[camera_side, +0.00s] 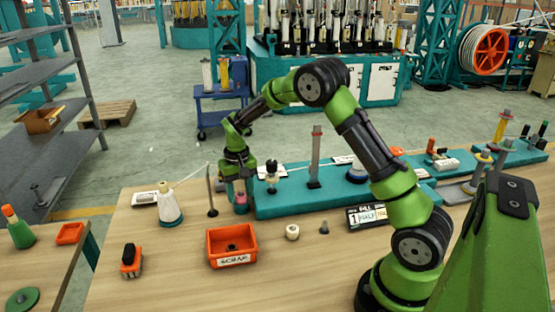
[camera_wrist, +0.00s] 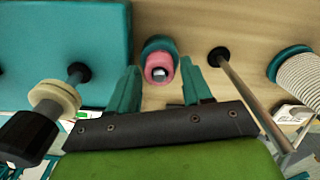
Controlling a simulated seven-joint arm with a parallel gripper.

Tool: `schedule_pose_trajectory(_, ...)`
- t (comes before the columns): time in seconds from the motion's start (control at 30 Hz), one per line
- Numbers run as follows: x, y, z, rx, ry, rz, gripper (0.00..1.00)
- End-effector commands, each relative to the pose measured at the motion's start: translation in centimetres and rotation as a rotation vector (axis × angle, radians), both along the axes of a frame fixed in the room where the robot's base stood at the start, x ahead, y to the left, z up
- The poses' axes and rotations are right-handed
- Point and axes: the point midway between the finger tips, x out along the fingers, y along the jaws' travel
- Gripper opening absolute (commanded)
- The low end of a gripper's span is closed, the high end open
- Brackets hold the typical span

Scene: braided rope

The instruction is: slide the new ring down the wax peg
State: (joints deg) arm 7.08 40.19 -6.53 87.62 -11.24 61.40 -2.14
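My gripper (camera_side: 238,178) points down at the left end of the long teal base. In the wrist view its two teal fingers (camera_wrist: 160,84) are spread apart. A pink round piece with a pale centre and a teal lower part (camera_wrist: 159,66) shows between and just beyond the fingertips, with gaps on both sides. In the side view this pink piece (camera_side: 240,198) stands upright just below my gripper. I cannot tell whether it is the wax peg. A small cream ring-like piece (camera_side: 292,232) lies on the table; I cannot tell whether it is the new ring.
An orange SCRAP bin (camera_side: 232,261) holding a dark piece stands in front. A thin upright rod (camera_side: 211,192) and a white thread cone (camera_side: 169,207) stand to the left. The teal base (camera_side: 285,205) carries a tall grey post (camera_side: 315,158) and a black-topped post with a cream disc (camera_wrist: 55,97).

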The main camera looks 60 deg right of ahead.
Motion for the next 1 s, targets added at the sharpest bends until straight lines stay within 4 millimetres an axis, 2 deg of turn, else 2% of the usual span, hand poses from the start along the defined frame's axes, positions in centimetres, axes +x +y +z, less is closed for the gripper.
schedule_pose_trajectory(0.1, 0.0, 0.0, 0.0, -0.001, 0.0, 0.0, 0.62)
schedule_pose_trajectory(0.4, -0.1, -0.3, 0.1, -0.003, 0.003, -0.004, 0.62)
schedule_pose_trajectory(0.53, -0.1, -0.3, 0.9, -0.004, 0.001, -0.005, 0.62)
schedule_pose_trajectory(0.67, 0.0, -0.2, 3.1, -0.003, -0.004, -0.003, 0.62)
schedule_pose_trajectory(1.0, 0.1, 0.1, 11.4, -0.001, -0.008, 0.002, 0.62)
